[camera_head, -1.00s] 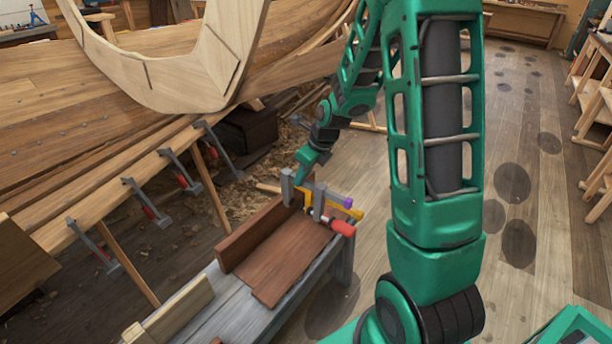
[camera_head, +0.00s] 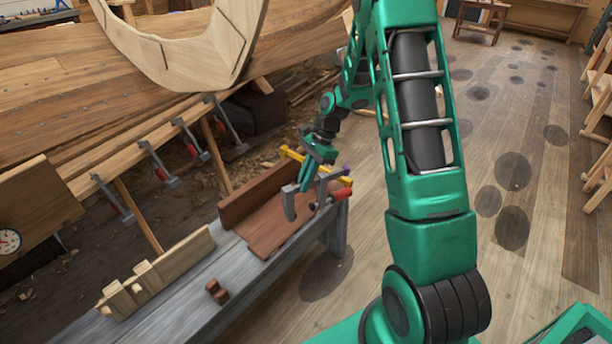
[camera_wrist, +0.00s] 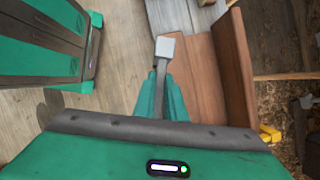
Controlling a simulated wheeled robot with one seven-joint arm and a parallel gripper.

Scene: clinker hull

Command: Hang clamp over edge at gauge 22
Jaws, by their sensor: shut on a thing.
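My gripper (camera_head: 312,182) is shut on a grey clamp (camera_head: 289,204) with a red handle (camera_head: 341,191). The clamp is over the far end of the workbench, at the brown boards; I cannot tell how far above them it is. In the wrist view my fingers (camera_wrist: 163,95) close around its grey bar (camera_wrist: 164,70), which ends in a square pad. Several similar clamps (camera_head: 158,163) hang along the edge of the hull plank (camera_head: 95,165) at the left. A round dial gauge (camera_head: 9,240) shows at the left edge; its reading is too small to tell.
The grey workbench (camera_head: 185,290) carries brown boards (camera_head: 270,228), pale wooden blocks (camera_head: 150,275) and small brown blocks (camera_head: 216,292). The curved wooden frame (camera_head: 185,60) rises above the hull.

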